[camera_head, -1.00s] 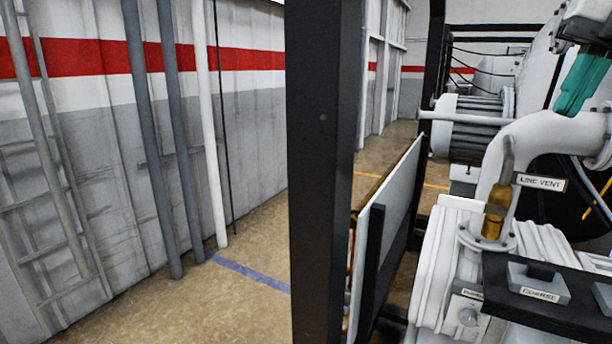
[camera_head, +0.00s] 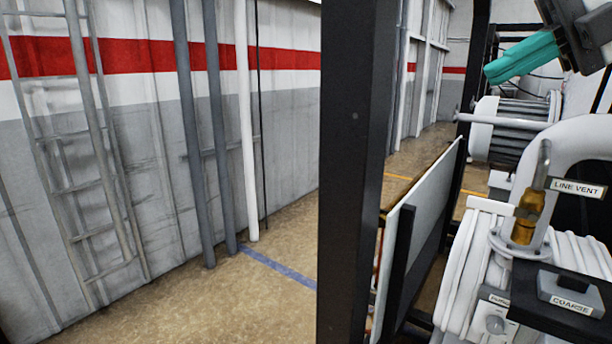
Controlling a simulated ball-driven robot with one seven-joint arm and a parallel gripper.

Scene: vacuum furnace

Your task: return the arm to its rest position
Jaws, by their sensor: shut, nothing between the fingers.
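My gripper (camera_head: 494,72) shows at the top right with its teal fingers together and pointing left. The fingers are shut with nothing between them. Behind them, the grey and white end of my arm (camera_head: 582,30) runs off the top right edge.
A dark upright post (camera_head: 355,150) stands mid-picture. Left are wall pipes (camera_head: 205,140), a ladder (camera_head: 92,150) and clear floor (camera_head: 215,300).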

